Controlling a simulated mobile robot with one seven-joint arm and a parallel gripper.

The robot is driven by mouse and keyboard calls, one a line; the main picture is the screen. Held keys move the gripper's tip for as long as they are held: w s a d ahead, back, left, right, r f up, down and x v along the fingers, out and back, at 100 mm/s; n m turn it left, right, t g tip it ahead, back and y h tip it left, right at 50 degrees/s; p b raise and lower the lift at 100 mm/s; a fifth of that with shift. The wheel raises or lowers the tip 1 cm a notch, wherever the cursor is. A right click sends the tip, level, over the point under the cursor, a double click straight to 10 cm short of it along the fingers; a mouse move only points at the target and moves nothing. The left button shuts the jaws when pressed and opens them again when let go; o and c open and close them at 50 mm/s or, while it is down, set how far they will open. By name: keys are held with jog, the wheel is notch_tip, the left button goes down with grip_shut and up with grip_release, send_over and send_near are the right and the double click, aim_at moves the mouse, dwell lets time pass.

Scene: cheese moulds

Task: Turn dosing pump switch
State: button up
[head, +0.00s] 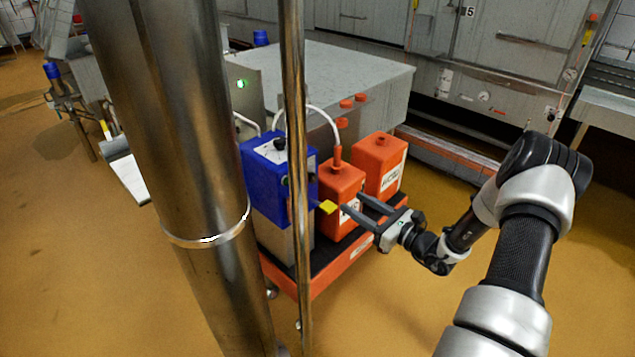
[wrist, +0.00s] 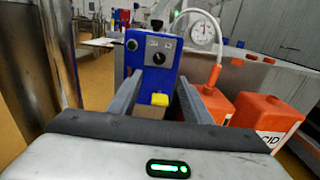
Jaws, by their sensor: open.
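The dosing pump is a blue box (head: 263,185) on a cart in the head view, partly hidden by a thin metal pole. In the wrist view its blue front (wrist: 170,77) faces me, with a round dark switch knob (wrist: 159,58) on a pale label. A small green button (wrist: 132,45) sits left of the knob. A yellow block (wrist: 160,99) shows low at the pump front; it also shows in the head view (head: 327,207). My gripper (head: 354,203) is open and empty in front of the pump. In the wrist view its fingers (wrist: 157,84) lie either side of the yellow block; contact cannot be told.
Orange canisters (head: 341,187) (head: 378,163) stand on the orange cart (head: 340,272) beside the pump. A white hose (wrist: 217,45) rises from one canister. A thick steel column (head: 185,150) and the thin pole (head: 294,120) stand in front. Open floor (head: 400,310) lies right of the cart.

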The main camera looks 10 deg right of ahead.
aim_at(314, 179)
jog(key=b+x, duration=0.2)
jog(key=x, duration=1.3)
jog(key=shift+w+a, duration=0.25)
jog(key=c, duration=1.1)
